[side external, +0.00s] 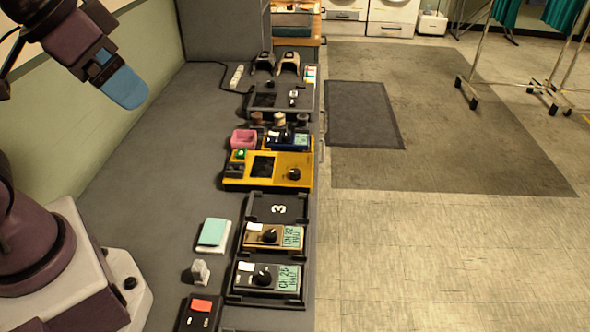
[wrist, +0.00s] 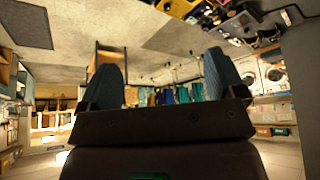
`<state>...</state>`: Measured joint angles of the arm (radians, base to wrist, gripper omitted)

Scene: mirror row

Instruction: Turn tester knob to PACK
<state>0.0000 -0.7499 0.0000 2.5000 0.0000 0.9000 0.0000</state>
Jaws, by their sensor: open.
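The yellow device (side external: 304,160), which looks like the tester, lies on the grey bench with a dark screen, a green button and a black knob (side external: 294,173) at its right. The knob's labels are too small to read, so I cannot tell its setting. My gripper (side external: 124,90) is high at the upper left in the side view, well away from the device. In the wrist view my gripper (wrist: 165,72) shows two blue fingers spread wide with nothing between them. Part of the yellow device (wrist: 178,6) shows at the wrist view's top edge.
Two radios with knobs, a tan one (side external: 267,236) and a grey one (side external: 262,278), sit in a dark rack nearer the camera. A pink bin (side external: 243,139) and blue device (side external: 288,142) stand behind the tester. The bench's left side (side external: 150,160) is clear.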

